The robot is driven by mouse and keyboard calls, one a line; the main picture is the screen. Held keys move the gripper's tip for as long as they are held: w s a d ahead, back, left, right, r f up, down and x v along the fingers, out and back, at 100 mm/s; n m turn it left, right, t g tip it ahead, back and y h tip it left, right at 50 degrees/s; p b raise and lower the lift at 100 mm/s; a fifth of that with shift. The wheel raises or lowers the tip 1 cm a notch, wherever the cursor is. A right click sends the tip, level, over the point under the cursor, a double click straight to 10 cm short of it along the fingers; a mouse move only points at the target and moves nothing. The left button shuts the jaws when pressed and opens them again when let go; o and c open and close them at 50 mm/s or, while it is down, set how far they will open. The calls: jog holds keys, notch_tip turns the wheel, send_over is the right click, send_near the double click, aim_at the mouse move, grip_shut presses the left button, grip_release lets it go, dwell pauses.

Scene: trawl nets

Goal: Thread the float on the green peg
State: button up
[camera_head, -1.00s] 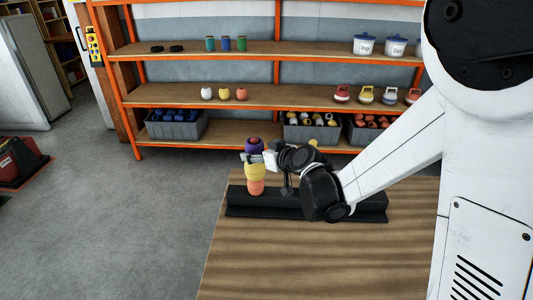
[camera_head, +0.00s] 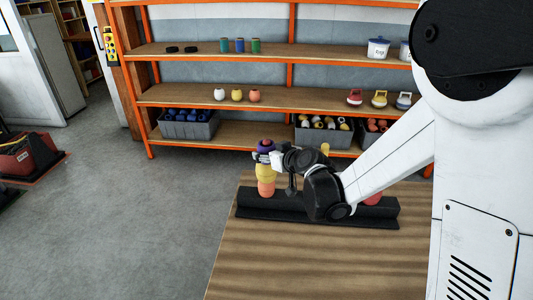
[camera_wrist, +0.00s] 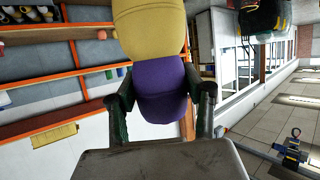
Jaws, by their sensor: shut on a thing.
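My gripper (camera_head: 267,157) is shut on a purple float (camera_head: 265,144) at the left end of the black rack (camera_head: 275,213). In the wrist view the purple float (camera_wrist: 160,90) sits between the two fingers (camera_wrist: 164,94). A yellow float (camera_head: 266,172) is directly below the purple one, with an orange float (camera_head: 266,188) under it on the rack. The yellow float (camera_wrist: 150,28) shows at the top of the wrist view, against the purple one. The green peg cannot be made out. My arm hides the rack's middle.
A pink-red float (camera_head: 372,199) shows at the rack's right part, behind my arm. A small yellow thing (camera_head: 325,148) shows above my wrist. The wooden table (camera_head: 300,265) is clear in front. An orange-framed shelf (camera_head: 200,97) with floats and grey crates (camera_head: 190,128) stands behind.

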jog(key=o, duration=0.4)
jog(key=c, duration=0.6)
jog(key=shift+o, duration=0.2)
jog(key=shift+r+p, duration=2.6)
jog(key=shift+r, duration=2.1)
